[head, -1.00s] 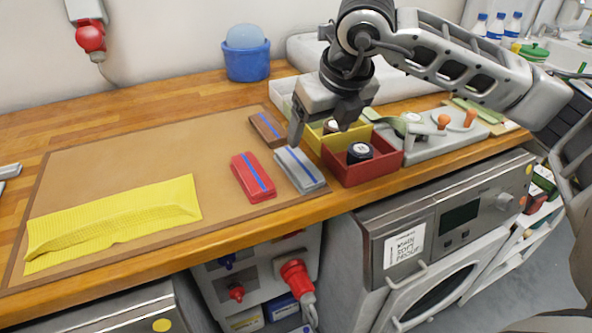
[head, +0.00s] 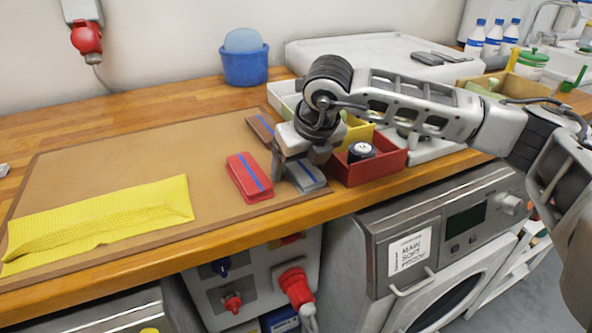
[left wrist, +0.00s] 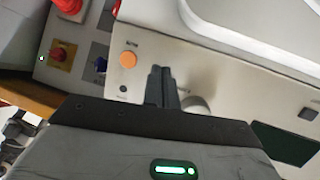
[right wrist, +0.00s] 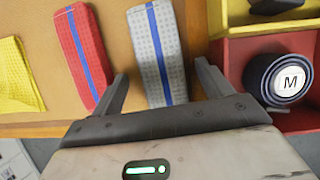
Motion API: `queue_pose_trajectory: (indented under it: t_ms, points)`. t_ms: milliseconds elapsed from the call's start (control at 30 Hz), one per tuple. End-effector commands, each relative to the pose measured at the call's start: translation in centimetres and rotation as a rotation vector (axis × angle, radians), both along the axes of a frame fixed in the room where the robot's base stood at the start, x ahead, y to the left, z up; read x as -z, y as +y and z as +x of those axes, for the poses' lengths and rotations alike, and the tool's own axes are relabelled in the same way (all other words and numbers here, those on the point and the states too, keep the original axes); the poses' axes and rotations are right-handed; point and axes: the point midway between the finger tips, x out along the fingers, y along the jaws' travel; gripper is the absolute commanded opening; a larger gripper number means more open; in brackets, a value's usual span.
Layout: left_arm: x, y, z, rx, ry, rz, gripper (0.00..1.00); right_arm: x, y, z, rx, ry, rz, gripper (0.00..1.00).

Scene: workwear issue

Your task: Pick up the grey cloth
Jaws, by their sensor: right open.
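The grey cloth, folded with a blue stripe, lies on the brown mat near the table's front edge; it shows partly behind my right gripper in the head view (head: 308,178) and clearly in the right wrist view (right wrist: 168,45). My right gripper (head: 299,172) is open just above it. In the right wrist view the two fingers (right wrist: 163,82) stand on either side of the grey cloth, with nothing gripped. My left gripper (left wrist: 162,88) shows in the left wrist view with its fingers together and empty, in front of a machine panel.
A red striped cloth (head: 249,177) lies left of the grey one, and a brown striped cloth (head: 260,127) behind. A yellow cloth (head: 100,220) covers the mat's left part.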

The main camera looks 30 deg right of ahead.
Motion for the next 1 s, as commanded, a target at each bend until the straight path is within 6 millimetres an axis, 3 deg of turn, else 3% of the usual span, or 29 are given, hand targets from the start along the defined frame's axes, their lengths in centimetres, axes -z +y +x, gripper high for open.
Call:
queue_pose_trajectory:
  t_ms: [133,300,733,933,1000]
  points:
    - [-0.3,0.0,0.0,-0.001,-0.005,-0.001,0.00,-0.1,0.0,0.0,0.000,-0.001,0.000,0.75]
    - [-0.3,0.0,0.0,-0.001,-0.005,-0.001,0.00,-0.1,0.0,0.0,0.000,0.000,0.000,0.30]
    - [-0.3,0.1,-0.1,-0.001,-0.001,0.003,0.00,-0.8,0.0,0.0,0.000,-0.002,0.000,0.30]
    - [-0.8,0.2,-0.2,0.000,0.008,0.017,0.00,-3.6,0.1,0.1,-0.002,-0.004,0.002,0.30]
    - [-0.9,0.3,-0.3,0.002,0.014,0.027,0.00,-4.7,0.5,-0.8,-0.005,-0.003,0.001,0.30]
